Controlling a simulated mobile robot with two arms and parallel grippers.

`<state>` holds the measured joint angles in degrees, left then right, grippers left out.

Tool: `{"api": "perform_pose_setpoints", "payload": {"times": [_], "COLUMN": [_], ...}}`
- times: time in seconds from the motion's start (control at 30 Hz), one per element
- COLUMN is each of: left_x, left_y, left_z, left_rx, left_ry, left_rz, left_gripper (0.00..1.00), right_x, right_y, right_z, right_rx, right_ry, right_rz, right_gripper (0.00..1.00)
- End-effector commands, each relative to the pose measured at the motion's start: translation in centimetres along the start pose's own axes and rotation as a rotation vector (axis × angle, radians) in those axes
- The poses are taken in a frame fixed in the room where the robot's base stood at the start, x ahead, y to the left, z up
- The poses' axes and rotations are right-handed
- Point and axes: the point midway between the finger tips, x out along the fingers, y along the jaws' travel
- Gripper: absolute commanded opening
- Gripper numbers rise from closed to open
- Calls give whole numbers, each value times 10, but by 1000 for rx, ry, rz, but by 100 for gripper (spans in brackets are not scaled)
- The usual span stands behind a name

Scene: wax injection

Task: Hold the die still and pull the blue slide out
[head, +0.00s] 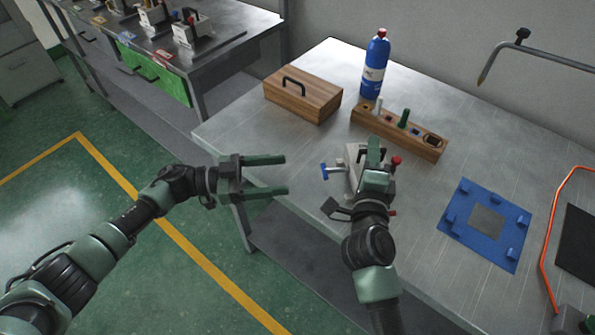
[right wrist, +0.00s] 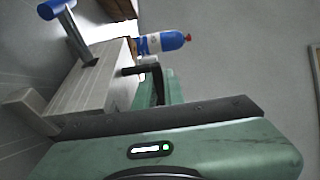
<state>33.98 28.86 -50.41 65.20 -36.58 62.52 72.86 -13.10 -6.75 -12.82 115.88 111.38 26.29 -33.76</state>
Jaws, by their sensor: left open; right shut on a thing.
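The die (head: 353,158) is a pale grey block on the metal table, partly hidden behind my right arm. It also shows in the right wrist view (right wrist: 92,85). The blue slide (head: 330,169) sticks out of its left side with a blue crossbar; in the right wrist view the blue bar (right wrist: 57,8) is at upper left on a grey stem. A red knob (head: 396,161) shows on the right. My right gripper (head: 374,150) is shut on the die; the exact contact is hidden. My left gripper (head: 287,174) is open and empty, left of the slide, apart from it.
A wooden box (head: 303,95) with a black handle, a wooden tool block (head: 398,132) and a blue bottle (head: 374,68) stand behind the die. A blue fixture plate (head: 486,256) lies to the right, near an orange cable (head: 545,255). The table's front edge is below my left gripper.

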Motion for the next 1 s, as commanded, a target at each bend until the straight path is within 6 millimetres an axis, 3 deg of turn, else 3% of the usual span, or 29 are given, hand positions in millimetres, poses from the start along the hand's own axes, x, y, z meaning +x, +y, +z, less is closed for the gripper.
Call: {"api": "perform_pose_setpoints", "payload": {"times": [0.1,0.23,0.67,0.7,0.77,1.0], "left_x": [-19,-30,-34,-34,-33,-33], "left_y": [0,0,0,0,0,0], "left_z": [1,0,0,0,0,0], "left_rx": [-1,0,0,0,0,0], "left_ry": [-2,0,0,0,0,0], "left_rz": [-1,0,0,0,0,0], "left_gripper": [71,71,71,71,71,71], "right_x": [0,0,0,0,0,0], "right_y": [2,2,1,1,1,0], "right_z": [-2,-2,-3,-3,-2,-1], "right_rx": [-4,-5,-5,-5,-4,-2], "right_ry": [6,6,6,6,5,2], "right_rz": [4,3,3,3,2,1], "right_gripper": [0,0,0,18,35,35]}}
